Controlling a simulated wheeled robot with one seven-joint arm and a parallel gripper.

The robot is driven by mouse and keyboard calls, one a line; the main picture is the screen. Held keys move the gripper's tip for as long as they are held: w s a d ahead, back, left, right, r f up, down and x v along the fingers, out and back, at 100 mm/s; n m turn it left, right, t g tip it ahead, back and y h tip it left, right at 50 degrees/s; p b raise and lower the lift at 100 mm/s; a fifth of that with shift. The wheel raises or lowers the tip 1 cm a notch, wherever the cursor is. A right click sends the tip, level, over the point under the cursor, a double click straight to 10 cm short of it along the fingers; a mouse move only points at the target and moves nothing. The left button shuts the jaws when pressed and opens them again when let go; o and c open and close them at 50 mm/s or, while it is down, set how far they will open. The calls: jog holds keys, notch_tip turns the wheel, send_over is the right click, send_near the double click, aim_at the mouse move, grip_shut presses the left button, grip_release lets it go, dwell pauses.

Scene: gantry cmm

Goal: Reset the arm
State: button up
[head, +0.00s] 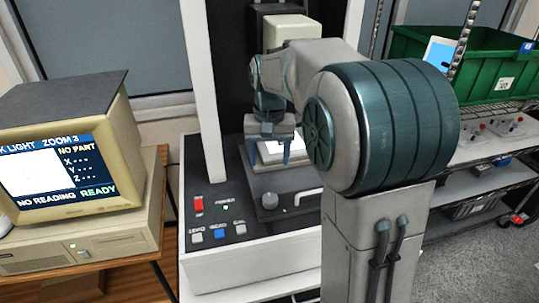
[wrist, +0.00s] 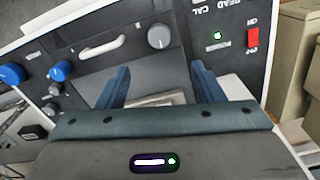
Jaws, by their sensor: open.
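My arm (head: 385,130) rises in front of the measuring machine and bends over to the left. My gripper (head: 277,152) hangs fingers down over the machine's stage in the head view. In the wrist view my gripper (wrist: 160,78) shows two blue fingers spread apart with nothing between them. A pale plate (wrist: 160,99) on the stage lies beyond the fingers, partly hidden by the gripper body. It also shows behind the gripper in the head view (head: 273,148). I cannot tell the exact height of the fingers above it.
A white column (head: 205,90) stands left of the gripper. A green bin (head: 490,65) sits on the rack at right.

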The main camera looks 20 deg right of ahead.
jog(key=s+f+n+t, duration=0.2)
jog(key=s+f+t, duration=0.1)
jog(key=s, duration=1.8)
jog(key=shift+s+f+n, duration=0.15)
jog(key=shift+f+n, duration=0.05)
jog(key=shift+n, duration=0.2)
